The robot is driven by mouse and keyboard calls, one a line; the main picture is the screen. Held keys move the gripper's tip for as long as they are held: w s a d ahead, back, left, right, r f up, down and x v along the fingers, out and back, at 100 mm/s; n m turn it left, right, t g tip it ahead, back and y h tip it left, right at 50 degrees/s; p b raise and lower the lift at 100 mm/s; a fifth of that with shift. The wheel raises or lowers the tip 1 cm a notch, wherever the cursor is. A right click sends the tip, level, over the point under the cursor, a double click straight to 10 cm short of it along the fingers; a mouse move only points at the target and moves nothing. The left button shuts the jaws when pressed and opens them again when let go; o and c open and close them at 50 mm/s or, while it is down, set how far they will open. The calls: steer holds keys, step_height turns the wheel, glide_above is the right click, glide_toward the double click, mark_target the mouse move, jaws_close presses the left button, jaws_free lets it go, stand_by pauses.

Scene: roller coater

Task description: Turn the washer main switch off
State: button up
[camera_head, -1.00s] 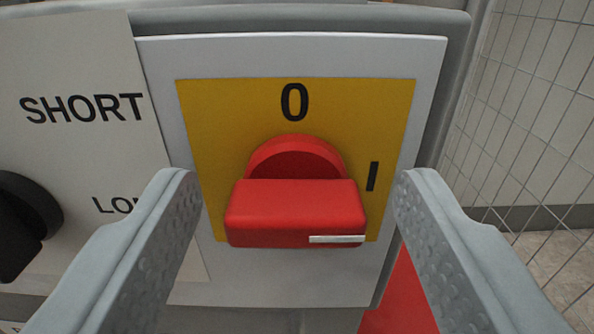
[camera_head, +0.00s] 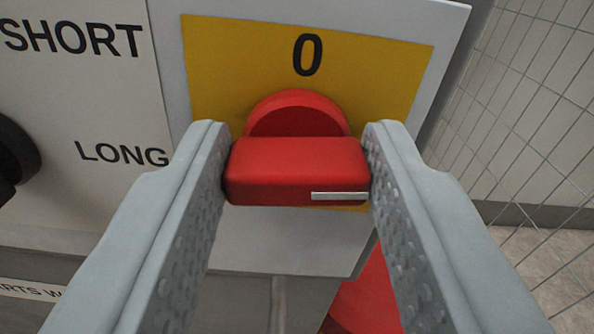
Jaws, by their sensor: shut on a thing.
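The washer main switch is a red rotary knob (camera_head: 297,172) on a yellow plate (camera_head: 385,75). Its handle bar lies horizontally across the view, and a white marker line shows at the right end of its front. The "0" is printed on the plate above the knob. The "I" mark is hidden now behind the right finger. My gripper (camera_head: 298,170) is shut on the red knob, with one grey textured finger against each end of the handle.
A panel labelled SHORT and LONG (camera_head: 95,100) with a black knob (camera_head: 15,155) is at the left. A wire mesh fence (camera_head: 540,120) stands at the right. A red surface (camera_head: 365,295) shows below the switch.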

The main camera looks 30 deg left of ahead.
steer(key=n, duration=0.4)
steer(key=shift+s+a, duration=0.1)
steer(key=n, duration=0.5)
steer(key=shift+f, duration=0.1)
steer(key=n, duration=0.4)
steer(key=shift+a+f, duration=0.1)
steer(key=shift+f+n, duration=0.1)
steer(key=shift+n, duration=1.7)
steer(key=shift+s, duration=0.1)
steer(key=o, duration=1)
